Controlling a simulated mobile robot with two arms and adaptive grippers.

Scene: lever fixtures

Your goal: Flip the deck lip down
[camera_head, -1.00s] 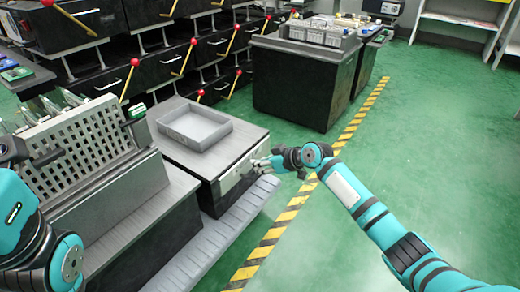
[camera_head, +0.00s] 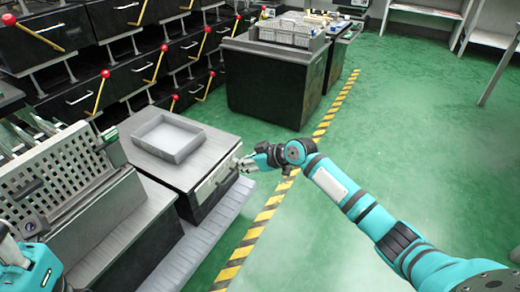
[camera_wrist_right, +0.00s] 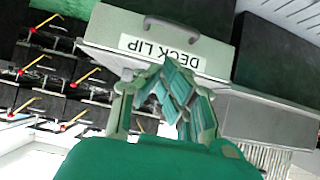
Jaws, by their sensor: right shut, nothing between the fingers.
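The deck lip (camera_head: 212,184) is a pale panel on the floor-facing front of a low black box with a grey top. It looks steeply set against that front. In the right wrist view the panel (camera_wrist_right: 112,22) shows upside down, with a "DECK LIP" label and a dark handle. My right gripper (camera_head: 240,163) is shut and empty at the far right end of the panel. In the wrist view its fingers (camera_wrist_right: 168,72) overlap the label's lower edge; I cannot tell whether they touch. My left gripper is not in view; only part of my left arm shows at lower left.
A grey tray (camera_head: 167,138) sits on the box top. A perforated grey rack (camera_head: 58,180) stands at left. A ribbed grey step (camera_head: 190,245) runs below the front. Drawers with red-knobbed yellow levers (camera_head: 150,72) stand behind.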

